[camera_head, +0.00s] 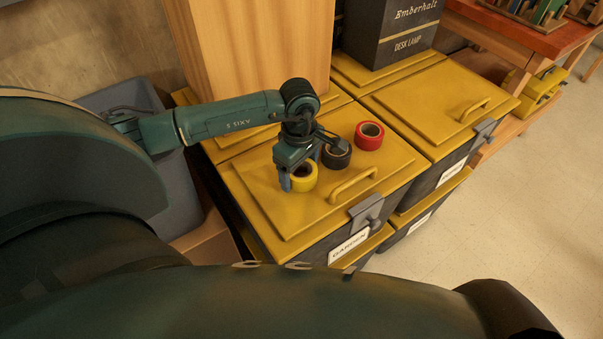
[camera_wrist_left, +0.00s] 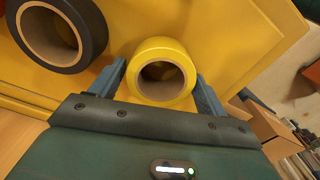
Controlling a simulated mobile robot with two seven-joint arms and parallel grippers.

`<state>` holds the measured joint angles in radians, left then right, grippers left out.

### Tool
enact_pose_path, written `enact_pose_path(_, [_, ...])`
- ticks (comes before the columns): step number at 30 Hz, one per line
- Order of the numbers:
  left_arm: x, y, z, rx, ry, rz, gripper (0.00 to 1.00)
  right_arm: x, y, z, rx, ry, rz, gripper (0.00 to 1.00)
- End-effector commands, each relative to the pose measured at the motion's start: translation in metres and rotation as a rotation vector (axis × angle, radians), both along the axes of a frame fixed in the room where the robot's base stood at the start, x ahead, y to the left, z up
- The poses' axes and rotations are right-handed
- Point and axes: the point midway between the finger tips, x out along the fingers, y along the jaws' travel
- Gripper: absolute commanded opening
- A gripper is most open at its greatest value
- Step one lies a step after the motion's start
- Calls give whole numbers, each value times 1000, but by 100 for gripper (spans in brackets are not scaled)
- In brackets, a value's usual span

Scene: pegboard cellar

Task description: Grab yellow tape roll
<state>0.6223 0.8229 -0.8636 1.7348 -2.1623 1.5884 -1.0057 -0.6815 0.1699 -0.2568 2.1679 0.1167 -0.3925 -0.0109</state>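The yellow tape roll (camera_head: 303,178) sits on the yellow lid of the front storage bin, at the left end of a row of tape rolls. In the left wrist view the yellow tape roll (camera_wrist_left: 164,89) lies between the two blue-grey fingers of my left gripper (camera_wrist_left: 160,85). The fingers stand apart on either side of it; I cannot tell if they touch it. In the head view my left gripper (camera_head: 299,172) is over the roll, with its fingers reaching down around it. My right gripper is not in view.
A black tape roll (camera_head: 336,154) is close beside the gripper, and a red tape roll (camera_head: 369,135) is farther right. The bin lid (camera_head: 270,210) has a raised handle (camera_head: 353,186) in front. A tall wooden box (camera_head: 255,45) and a dark desk lamp box (camera_head: 390,30) stand behind.

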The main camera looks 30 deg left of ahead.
Motion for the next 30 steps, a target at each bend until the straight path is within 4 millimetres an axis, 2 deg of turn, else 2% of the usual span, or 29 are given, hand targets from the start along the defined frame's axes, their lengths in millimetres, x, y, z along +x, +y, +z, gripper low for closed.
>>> enact_pose_path(2, [0, 0, 0, 0, 0, 0, 69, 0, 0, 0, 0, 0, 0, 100])
enact_pose_path(12, [0, 0, 0, 0, -1, 0, 41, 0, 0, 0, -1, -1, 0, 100])
enact_pose_path(20, [1, 0, 3, 0, -2, 0, 39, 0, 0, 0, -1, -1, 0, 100])
enact_pose_path(23, [1, 0, 12, -2, -5, 0, 39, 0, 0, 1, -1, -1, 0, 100])
enact_pose_path(30, [2, 0, 60, -1, -8, 0, 39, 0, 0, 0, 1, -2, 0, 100])
